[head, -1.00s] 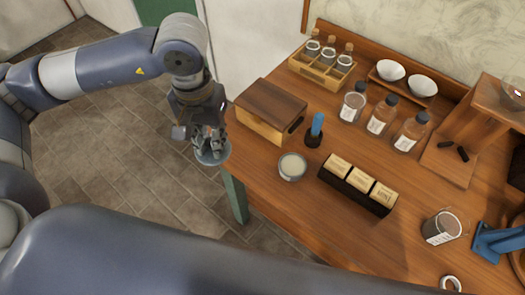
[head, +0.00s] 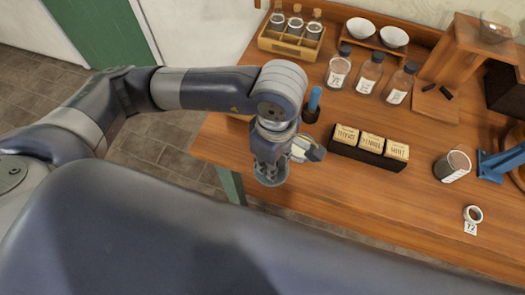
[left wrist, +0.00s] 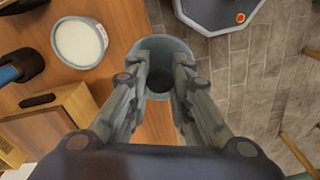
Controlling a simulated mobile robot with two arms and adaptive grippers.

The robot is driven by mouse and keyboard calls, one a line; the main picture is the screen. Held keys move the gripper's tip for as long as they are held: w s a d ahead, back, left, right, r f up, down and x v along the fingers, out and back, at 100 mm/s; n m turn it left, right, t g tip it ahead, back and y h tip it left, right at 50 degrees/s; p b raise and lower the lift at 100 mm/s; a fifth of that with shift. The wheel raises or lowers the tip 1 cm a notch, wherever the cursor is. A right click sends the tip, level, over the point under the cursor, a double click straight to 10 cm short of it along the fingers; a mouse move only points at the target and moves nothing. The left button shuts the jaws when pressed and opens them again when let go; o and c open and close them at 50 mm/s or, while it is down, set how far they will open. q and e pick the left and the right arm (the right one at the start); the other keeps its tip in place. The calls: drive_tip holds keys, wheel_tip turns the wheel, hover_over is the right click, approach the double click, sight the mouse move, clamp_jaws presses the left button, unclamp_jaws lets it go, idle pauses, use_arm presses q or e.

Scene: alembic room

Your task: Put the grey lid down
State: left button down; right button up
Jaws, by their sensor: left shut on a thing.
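The grey lid (head: 271,179) is a round disc, held by my left gripper (head: 270,165) near the front left edge of the table. In the left wrist view the lid (left wrist: 160,46) shows with its dark knob between the two fingers of my left gripper (left wrist: 160,85). The lid appears over the table's edge strip; I cannot tell whether it touches the wood. A round tub with pale contents (left wrist: 80,43) stands beside it, apart from the lid. In the head view the gripper partly hides this tub (head: 301,146). My right gripper is not in view.
A blue-handled tool in a dark holder (head: 313,103) and a dark rack of labelled boxes (head: 368,149) stand behind. A wooden box (left wrist: 50,122) is mostly hidden by my arm in the head view. The table's front strip (head: 350,205) is clear.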

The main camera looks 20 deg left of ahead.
use_arm(q)
drive_tip(key=s+d+f+n, duration=0.2)
drive_tip(key=s+d+n, duration=0.2)
drive_tip(key=d+n, duration=0.3)
drive_tip(key=shift+n, duration=0.4)
drive_tip(key=w+a+p, duration=0.1)
drive_tip(key=w+a, duration=0.2)
drive_tip(key=a, duration=0.1)
drive_tip(key=w+a+f+p, duration=0.1)
drive_tip(key=w+a, duration=0.2)
drive_tip(key=w, duration=0.1)
drive_tip(key=w+a, duration=0.4)
drive_tip(key=shift+a+f+p, duration=0.15)
drive_tip(key=shift+a+p, duration=0.2)
drive_tip(key=shift+p, duration=0.05)
wheel_tip(320, 180, down, 3)
drive_tip(key=shift+r+p, duration=0.1)
drive_tip(key=shift+p, duration=0.55)
drive_tip(key=shift+f, duration=0.4)
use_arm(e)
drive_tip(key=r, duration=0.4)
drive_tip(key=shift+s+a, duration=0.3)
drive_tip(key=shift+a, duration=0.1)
